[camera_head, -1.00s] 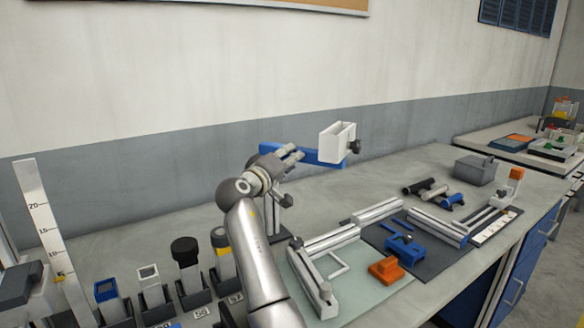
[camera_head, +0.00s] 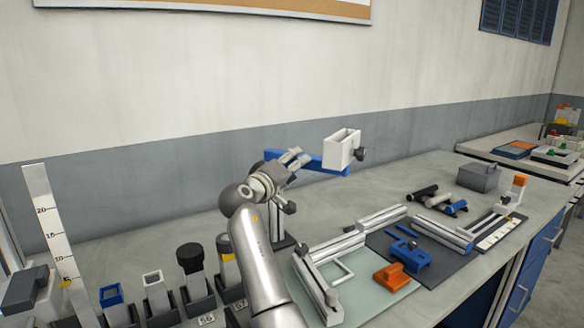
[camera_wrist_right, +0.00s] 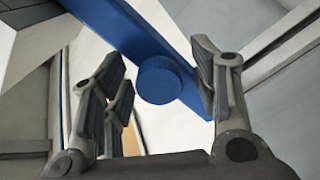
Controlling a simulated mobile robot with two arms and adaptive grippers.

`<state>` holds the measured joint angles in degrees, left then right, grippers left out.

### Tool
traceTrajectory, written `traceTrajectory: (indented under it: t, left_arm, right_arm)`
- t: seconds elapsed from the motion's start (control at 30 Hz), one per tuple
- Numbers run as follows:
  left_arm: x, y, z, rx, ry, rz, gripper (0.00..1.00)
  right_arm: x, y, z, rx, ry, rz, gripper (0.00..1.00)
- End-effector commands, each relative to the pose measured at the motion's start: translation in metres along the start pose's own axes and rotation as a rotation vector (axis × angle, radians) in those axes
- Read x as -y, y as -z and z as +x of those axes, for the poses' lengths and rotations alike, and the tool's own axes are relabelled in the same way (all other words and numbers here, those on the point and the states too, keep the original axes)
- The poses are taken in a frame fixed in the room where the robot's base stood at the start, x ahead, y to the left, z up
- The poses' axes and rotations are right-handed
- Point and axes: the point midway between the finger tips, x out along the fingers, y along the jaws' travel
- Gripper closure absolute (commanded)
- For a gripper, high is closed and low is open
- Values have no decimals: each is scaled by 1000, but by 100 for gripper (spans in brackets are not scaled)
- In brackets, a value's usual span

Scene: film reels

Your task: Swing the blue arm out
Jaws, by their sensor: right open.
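The blue arm (camera_head: 332,168) is a flat bar held high in front of the back wall on an upright stand (camera_head: 283,238). A white open box (camera_head: 341,148) with a dark knob is at its right end. My right gripper (camera_head: 297,158) is at the bar's middle, its fingers overlapping the bar in the head view. In the right wrist view the blue arm (camera_wrist_right: 130,28) crosses diagonally, and its round blue knob (camera_wrist_right: 162,80) shows between the open fingers of the gripper (camera_wrist_right: 155,75). I cannot tell if a finger touches it. My left gripper is not in view.
Several slotted holders with coloured caps (camera_head: 190,258) stand at the lower left beside a white ruler (camera_head: 48,225). Metal rails (camera_head: 330,252), a blue clamp (camera_head: 410,254) and an orange block (camera_head: 392,278) lie on mats at the right. A grey box (camera_head: 478,177) stands farther back.

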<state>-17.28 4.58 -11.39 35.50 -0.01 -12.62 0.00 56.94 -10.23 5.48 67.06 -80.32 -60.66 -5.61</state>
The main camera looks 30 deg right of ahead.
Motion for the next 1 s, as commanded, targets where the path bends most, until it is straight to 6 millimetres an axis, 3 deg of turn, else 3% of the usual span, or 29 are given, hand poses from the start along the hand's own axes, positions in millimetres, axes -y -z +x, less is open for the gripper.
traceTrajectory:
  t: [0.23,0.6,1.0]
  left_arm:
    - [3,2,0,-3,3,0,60]
    - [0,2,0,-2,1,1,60]
    - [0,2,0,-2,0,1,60]
  right_arm:
    - [0,0,-10,-1,-1,1,45]
    - [1,0,-67,-2,1,0,45]
    - [0,0,-75,0,0,0,48]
